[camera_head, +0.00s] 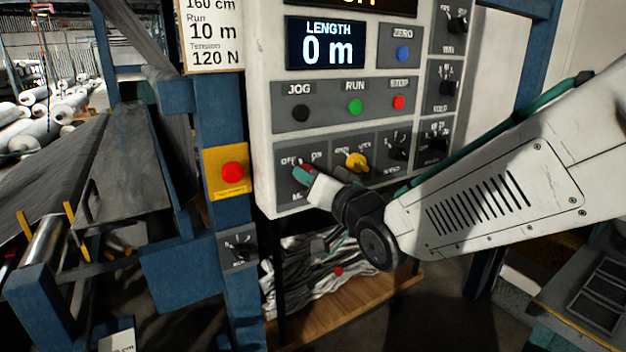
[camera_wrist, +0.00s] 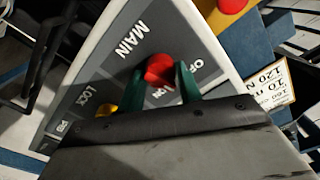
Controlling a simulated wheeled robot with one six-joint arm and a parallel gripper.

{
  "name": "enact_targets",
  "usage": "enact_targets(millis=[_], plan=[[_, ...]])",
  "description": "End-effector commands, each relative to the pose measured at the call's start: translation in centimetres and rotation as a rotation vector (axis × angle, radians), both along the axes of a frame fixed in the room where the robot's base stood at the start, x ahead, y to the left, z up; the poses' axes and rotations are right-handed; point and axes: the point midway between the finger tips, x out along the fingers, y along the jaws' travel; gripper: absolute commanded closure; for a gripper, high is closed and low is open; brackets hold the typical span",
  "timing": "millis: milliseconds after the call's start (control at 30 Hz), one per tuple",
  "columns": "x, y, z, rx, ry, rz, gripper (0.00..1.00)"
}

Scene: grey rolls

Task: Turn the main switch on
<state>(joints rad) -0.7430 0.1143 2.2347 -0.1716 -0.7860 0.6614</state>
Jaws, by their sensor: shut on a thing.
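The main switch is a red knob (camera_wrist: 160,69) on a grey plate (camera_wrist: 115,62) lettered MAIN in the wrist view. My gripper (camera_wrist: 160,83) has its green fingers on both sides of the knob and is shut on it. In the head view my gripper (camera_head: 303,172) reaches the panel's lower left corner, at the plate marked OFF and ON. There it hides most of the switch, and the exact angle of the knob is hard to tell.
The white control panel (camera_head: 262,140) has a yellow knob (camera_head: 356,161) just right of the switch. Above are black, green (camera_head: 354,106) and red buttons. The length display (camera_head: 326,44) reads 0 m. A red stop button (camera_head: 232,172) on a yellow plate is at left.

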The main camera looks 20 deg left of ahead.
Motion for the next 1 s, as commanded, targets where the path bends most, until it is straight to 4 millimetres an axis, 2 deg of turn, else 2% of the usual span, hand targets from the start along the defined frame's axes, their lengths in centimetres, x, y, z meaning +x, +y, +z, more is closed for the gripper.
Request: enact_targets(millis=[700, 1000], plan=[[-0.01, -0.03, -0.07, 0.438, 0.515, -0.001, 0.88], [0.00, -0.04, -0.08, 0.582, 0.685, -0.001, 0.88]])
